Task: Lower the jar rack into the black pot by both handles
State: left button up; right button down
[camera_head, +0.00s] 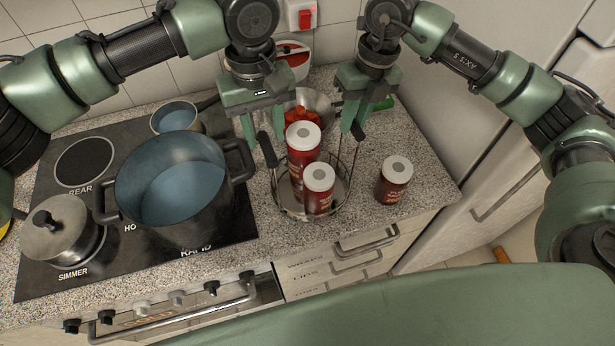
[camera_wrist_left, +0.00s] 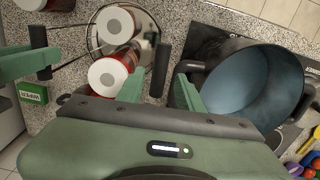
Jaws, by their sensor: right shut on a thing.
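The jar rack (camera_head: 287,208) is a round wire rack standing on the counter with two red, white-lidded jars (camera_head: 319,188) in it. Its black left handle (camera_head: 267,150) lies between the fingers of my left gripper (camera_head: 263,128), which look apart and not closed on it. That handle also shows in the left wrist view (camera_wrist_left: 160,70). My right gripper (camera_head: 354,118) is shut on the right handle (camera_head: 358,131). The black pot (camera_head: 130,215) stands on the hob left of the rack, open and empty, with blue-grey inner walls, also in the left wrist view (camera_wrist_left: 238,85).
A third red jar (camera_head: 393,182) stands on the counter right of the rack. A small saucepan (camera_head: 175,117) and a lidded steel pot (camera_head: 62,232) sit on the hob (camera_head: 84,160). A bowl of red items (camera_head: 315,101) is behind the rack. The pot's side handle (camera_head: 240,160) points toward the rack.

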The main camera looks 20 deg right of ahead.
aim_at(267, 145)
pick_arm(q)
jog(key=shift+f, duration=1.95)
grip_shut()
jog(key=shift+r, duration=0.1)
